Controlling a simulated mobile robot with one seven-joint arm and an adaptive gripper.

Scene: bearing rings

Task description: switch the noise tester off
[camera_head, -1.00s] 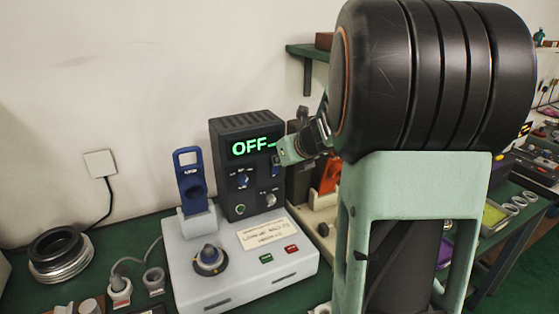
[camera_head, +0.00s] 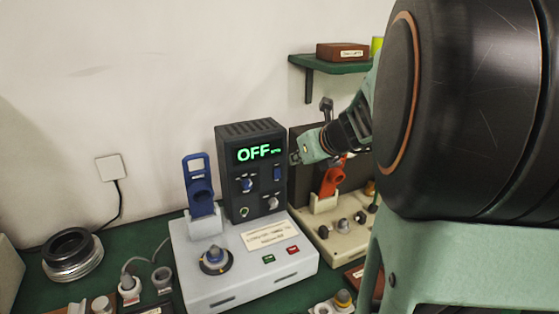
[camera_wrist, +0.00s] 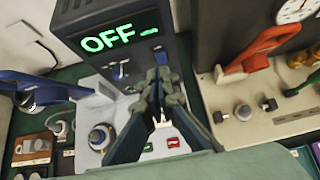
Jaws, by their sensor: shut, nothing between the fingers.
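The noise tester (camera_head: 243,258) is a light grey base with a dark upright box (camera_head: 252,165) at its back. The box's green display (camera_head: 259,153) reads OFF, and it also shows in the wrist view (camera_wrist: 118,36). A blue lever (camera_head: 199,182) stands upright at the left of the base. A green button (camera_head: 268,258) and a red button (camera_head: 293,250) sit on the base front. My gripper (camera_head: 298,157) is shut and empty, beside the right edge of the dark box. In the wrist view my gripper (camera_wrist: 162,85) appears in front of the box and base.
A beige unit with an orange lever (camera_head: 332,182) stands right of the tester. A dark ring stack (camera_head: 70,254) and small grey sockets (camera_head: 161,277) lie to the left. A green shelf (camera_head: 325,66) with a brown box (camera_head: 342,51) is on the wall above.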

